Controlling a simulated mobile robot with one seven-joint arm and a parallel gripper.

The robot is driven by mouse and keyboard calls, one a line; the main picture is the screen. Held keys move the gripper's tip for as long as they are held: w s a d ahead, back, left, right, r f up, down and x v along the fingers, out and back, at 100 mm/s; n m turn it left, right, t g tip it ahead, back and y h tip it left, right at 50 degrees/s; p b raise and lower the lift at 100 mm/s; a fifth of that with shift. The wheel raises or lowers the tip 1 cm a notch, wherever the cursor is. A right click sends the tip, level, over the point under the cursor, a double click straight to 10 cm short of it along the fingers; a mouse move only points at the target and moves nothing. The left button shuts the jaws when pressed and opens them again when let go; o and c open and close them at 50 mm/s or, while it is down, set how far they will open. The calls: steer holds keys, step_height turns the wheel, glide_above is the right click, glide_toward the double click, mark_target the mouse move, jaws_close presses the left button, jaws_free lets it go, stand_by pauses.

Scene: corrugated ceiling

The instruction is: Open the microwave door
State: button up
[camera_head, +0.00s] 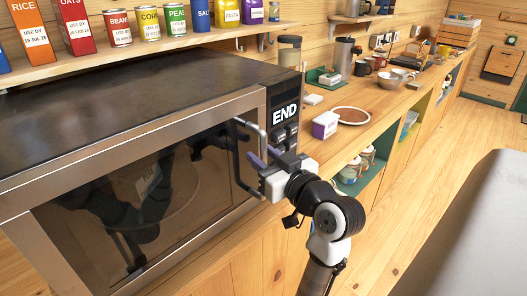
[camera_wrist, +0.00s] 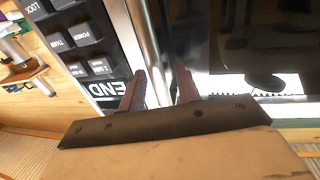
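The microwave (camera_head: 130,90) stands on the counter, its dark glass door (camera_head: 150,215) facing me and looking closed. A metal bar handle (camera_head: 240,165) runs upright along the door's right edge, beside the control panel (camera_head: 284,112) reading "END". My gripper (camera_head: 264,158) is at the middle of the handle. In the wrist view, my gripper's two fingers (camera_wrist: 160,88) are apart, with the handle (camera_wrist: 146,35) running down between them. The bar looks closer to the left finger; I cannot tell whether it touches. The panel (camera_wrist: 88,50) lies left of the bar, the dark door (camera_wrist: 240,40) right.
A shelf (camera_head: 150,50) with cans and boxes runs above the microwave. A purple-and-white box (camera_head: 325,125) and a plate (camera_head: 351,115) stand on the counter to the right. Wooden floor (camera_head: 420,190) is open in front, with a grey surface (camera_head: 475,230) at the right.

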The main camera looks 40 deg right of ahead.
steer(key=shift+w, duration=0.2)
jaws_close()
steer(key=shift+s+d, duration=0.1)
